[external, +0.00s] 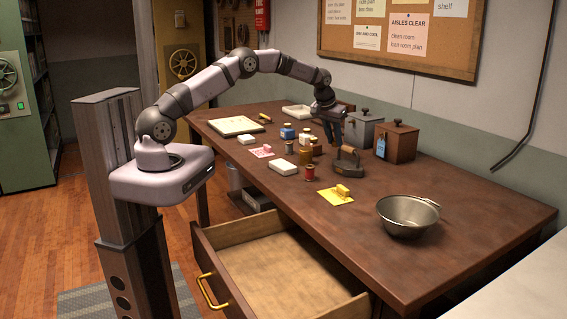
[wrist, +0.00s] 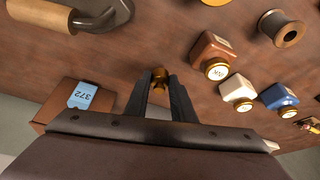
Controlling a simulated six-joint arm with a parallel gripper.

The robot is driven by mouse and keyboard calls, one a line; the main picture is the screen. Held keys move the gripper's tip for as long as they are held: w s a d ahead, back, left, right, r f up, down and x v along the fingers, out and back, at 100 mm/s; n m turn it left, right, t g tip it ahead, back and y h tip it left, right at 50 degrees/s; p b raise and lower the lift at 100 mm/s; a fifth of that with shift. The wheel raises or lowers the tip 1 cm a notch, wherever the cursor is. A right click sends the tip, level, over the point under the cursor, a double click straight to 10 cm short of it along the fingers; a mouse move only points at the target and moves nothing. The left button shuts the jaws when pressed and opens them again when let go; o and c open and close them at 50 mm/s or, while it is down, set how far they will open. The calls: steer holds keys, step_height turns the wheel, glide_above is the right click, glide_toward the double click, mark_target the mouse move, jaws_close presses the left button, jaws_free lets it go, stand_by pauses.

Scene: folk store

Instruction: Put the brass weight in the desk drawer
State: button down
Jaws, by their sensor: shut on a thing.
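In the external view my gripper (external: 333,138) points down over the back part of the desk, beside the grey metal box; the weight cannot be made out there. Whether the weight touches the desktop is unclear. The desk drawer (external: 208,250) is pulled open at the front of the desk, with a brass handle. Its visible inside is empty.
Ink bottles (wrist: 215,55), an iron (external: 346,163), a grey box (external: 363,130) and a brown box (external: 397,145) with a blue tag surround my gripper.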

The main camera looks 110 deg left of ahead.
mark_target(333, 144)
steer(key=shift+f+p, duration=0.5)
steer(key=shift+f, duration=1.35)
steer(key=shift+f, duration=0.1)
steer(key=shift+f, duration=0.1)
steer(key=c, duration=1.5)
jaws_free()
steer(key=shift+r, duration=0.4)
steer(key=b+v, duration=0.2)
steer(key=v, duration=0.9)
steer(key=shift+s+d+r+b, duration=0.1)
steer(key=shift+d+r+b, duration=0.05)
steer(key=shift+r+b, duration=0.2)
